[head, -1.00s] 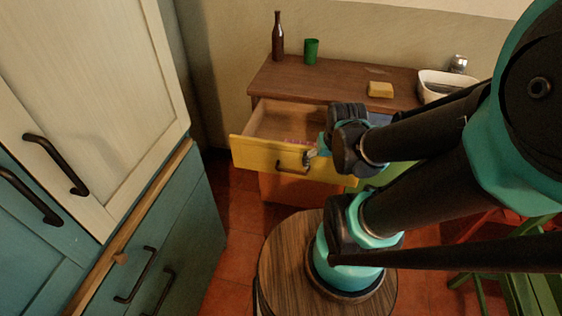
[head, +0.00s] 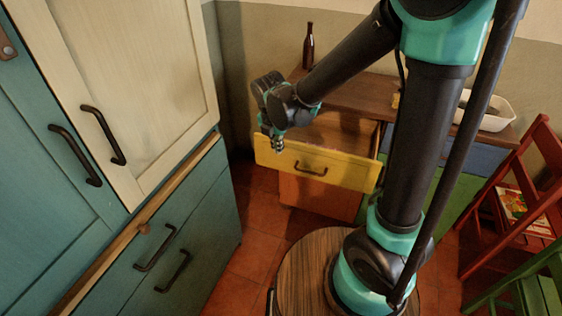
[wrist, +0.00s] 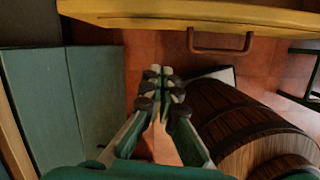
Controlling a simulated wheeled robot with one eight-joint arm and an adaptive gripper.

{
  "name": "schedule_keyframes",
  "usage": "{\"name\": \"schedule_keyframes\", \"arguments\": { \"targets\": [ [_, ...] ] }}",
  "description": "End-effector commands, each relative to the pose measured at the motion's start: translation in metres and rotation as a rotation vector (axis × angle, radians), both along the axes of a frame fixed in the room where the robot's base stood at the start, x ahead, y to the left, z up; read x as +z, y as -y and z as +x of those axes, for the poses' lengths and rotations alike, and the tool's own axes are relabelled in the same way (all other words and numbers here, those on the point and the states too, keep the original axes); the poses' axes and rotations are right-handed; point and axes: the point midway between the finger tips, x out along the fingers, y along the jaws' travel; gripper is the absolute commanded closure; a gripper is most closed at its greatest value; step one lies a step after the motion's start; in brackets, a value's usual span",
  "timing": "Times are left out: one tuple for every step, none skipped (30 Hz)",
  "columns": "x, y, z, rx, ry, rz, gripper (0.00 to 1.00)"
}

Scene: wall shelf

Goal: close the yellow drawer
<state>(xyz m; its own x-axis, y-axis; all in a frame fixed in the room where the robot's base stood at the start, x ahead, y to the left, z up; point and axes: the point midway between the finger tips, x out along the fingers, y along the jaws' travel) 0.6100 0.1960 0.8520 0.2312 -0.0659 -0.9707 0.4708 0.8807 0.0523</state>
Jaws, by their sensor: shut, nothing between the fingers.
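The yellow drawer (head: 335,171) is pulled out of the brown wooden dresser (head: 352,92) in the head view, with its inside partly showing. Its dark handle (head: 311,168) is at the middle of the front. In the wrist view the yellow front (wrist: 200,14) runs along the top, with the handle (wrist: 220,45) below it. My gripper (head: 278,146) is near the left end of the drawer front in the head view. In the wrist view my gripper (wrist: 160,74) is shut and empty, pointing towards the front with a gap showing. Contact with the drawer cannot be told from the head view.
A teal and cream cupboard (head: 185,230) stands close on the left. A dark bottle (head: 308,46) and a white basin (head: 485,112) are on the dresser top. A red chair (head: 520,200) and a green chair (head: 530,285) are at the right. A barrel (wrist: 240,125) shows in the wrist view.

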Motion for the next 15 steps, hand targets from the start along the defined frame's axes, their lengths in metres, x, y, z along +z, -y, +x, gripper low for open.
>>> {"name": "schedule_keyframes", "arguments": {
  "targets": [
    [-0.001,-0.01,0.0,0.067,-0.005,-0.019,1.0],
    [-0.001,-0.014,0.001,0.099,-0.008,-0.028,1.0],
    [-0.002,-0.018,0.001,0.133,-0.01,-0.038,1.0],
    [-0.002,-0.02,0.001,0.152,-0.011,-0.044,1.0],
    [-0.003,-0.022,0.001,0.165,-0.012,-0.048,1.0],
    [-0.004,-0.022,0.001,0.176,-0.013,-0.051,1.0],
    [-0.005,-0.023,0.002,0.18,-0.014,-0.053,1.0],
    [-0.007,-0.023,0.002,0.182,-0.014,-0.053,1.0],
    [-0.01,-0.022,0.003,0.182,-0.014,-0.053,1.0],
    [-0.013,-0.022,0.004,0.181,-0.014,-0.053,1.0],
    [-0.016,-0.022,0.005,0.18,-0.014,-0.053,1.0],
    [-0.021,-0.021,0.006,0.179,-0.014,-0.052,1.0],
    [-0.025,-0.021,0.007,0.179,-0.014,-0.052,1.0],
    [-0.03,-0.02,0.008,0.178,-0.014,-0.052,1.0],
    [-0.035,-0.02,0.01,0.177,-0.014,-0.052,1.0]
  ]
}}
